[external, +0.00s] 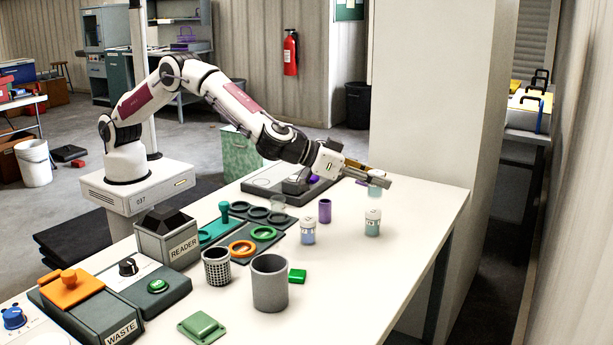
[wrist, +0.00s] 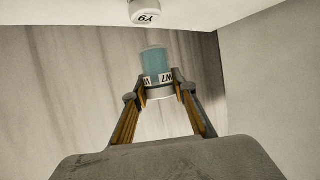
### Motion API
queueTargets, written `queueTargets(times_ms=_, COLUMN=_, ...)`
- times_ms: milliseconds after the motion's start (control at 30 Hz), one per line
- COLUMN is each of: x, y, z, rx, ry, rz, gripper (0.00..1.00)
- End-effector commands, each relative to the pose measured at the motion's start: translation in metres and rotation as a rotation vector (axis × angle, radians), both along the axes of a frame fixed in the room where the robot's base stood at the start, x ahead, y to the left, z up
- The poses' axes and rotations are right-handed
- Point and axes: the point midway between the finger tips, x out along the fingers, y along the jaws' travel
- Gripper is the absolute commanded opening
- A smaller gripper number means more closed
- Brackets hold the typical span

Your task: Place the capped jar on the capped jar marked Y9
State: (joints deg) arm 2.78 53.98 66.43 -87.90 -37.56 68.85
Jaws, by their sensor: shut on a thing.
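My gripper (external: 377,180) is shut on a capped jar with teal contents (external: 376,193), held upright above the table's right part. The wrist view is upside down: my fingers (wrist: 160,88) grip the held jar (wrist: 154,62) around its label, partly covered and not fully readable. A white jar marked Y9 (wrist: 145,14) is at the wrist view's top, apart from the held jar and cut off by the frame. In the external view, a white-capped jar (external: 373,223) stands just below the held jar, with a visible gap; its label is too small to read there.
Another capped jar (external: 308,231) and a purple cup (external: 325,211) stand to the left. A grey cup (external: 270,283), a mesh cup (external: 217,267) and a green block (external: 297,276) are nearer the camera. The table's right front (external: 400,265) is clear.

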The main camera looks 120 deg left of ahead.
Motion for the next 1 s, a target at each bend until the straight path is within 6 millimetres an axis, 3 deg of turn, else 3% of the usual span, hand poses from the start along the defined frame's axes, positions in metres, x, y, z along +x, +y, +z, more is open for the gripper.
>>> queueTargets(times_ms=333, x=0.000, y=0.000, z=-0.032, rx=0.001, ry=0.002, rz=-0.001, gripper=0.04)
queueTargets(times_ms=867, x=0.000, y=0.000, z=-0.039, rx=-0.001, ry=0.001, rz=0.000, gripper=0.04)
queueTargets(times_ms=900, x=0.000, y=0.000, z=-0.040, rx=-0.001, ry=0.001, rz=0.000, gripper=0.29)
queueTargets(times_ms=967, x=0.000, y=0.000, z=-0.039, rx=-0.001, ry=0.001, rz=0.000, gripper=0.43)
queueTargets(times_ms=1000, x=0.000, y=0.000, z=-0.039, rx=-0.001, ry=0.001, rz=0.000, gripper=0.43)
